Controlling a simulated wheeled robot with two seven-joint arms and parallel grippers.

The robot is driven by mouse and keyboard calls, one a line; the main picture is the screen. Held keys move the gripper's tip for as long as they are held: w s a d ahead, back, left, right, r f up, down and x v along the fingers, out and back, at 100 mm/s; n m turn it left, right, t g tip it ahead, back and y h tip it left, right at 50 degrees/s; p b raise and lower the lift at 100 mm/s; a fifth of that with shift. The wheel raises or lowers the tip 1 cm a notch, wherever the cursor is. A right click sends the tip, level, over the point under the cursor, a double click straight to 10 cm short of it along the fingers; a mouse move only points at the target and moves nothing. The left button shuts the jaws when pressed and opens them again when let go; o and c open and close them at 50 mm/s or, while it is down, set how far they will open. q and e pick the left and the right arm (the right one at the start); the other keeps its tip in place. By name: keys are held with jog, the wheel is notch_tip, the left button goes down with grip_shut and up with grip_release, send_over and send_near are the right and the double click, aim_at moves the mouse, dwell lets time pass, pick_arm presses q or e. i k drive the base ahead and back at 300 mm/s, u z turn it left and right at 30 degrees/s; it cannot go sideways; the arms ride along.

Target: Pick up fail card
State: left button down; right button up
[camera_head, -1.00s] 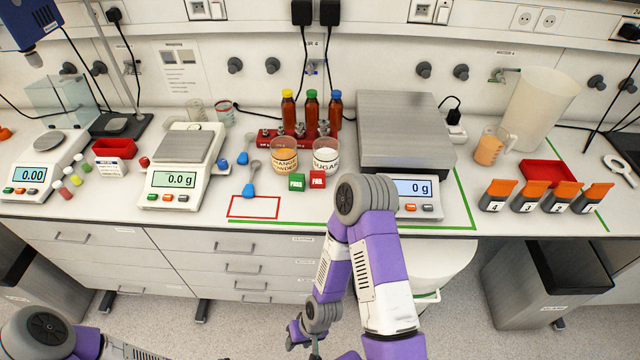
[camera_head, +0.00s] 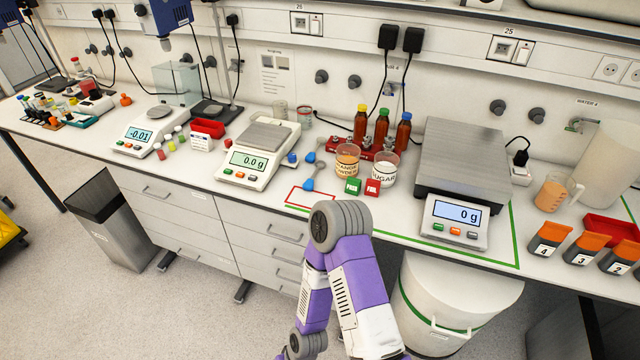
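The red fail card (camera_head: 372,188) stands on the bench beside the green pass card (camera_head: 352,186), in front of the sugar jar (camera_head: 383,168) and the orange powder jar (camera_head: 347,159). One purple and white arm of mine rises from the bottom in front of the bench, with its upper joint just below the cards. Neither of my grippers shows in the head view now, so nothing touches the fail card. The card is fully visible.
A small scale (camera_head: 258,153) stands left of the cards and a large scale (camera_head: 462,167) stands right. A blue-handled spoon (camera_head: 310,178) lies near the red outlined area. Bottles (camera_head: 381,129) stand in a red rack behind the jars. A white bin (camera_head: 455,300) is below the bench.

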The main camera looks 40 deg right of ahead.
aim_at(372, 189)
jog(key=u, duration=0.3)
jog(key=i, duration=1)
jog(key=z, duration=1.35)
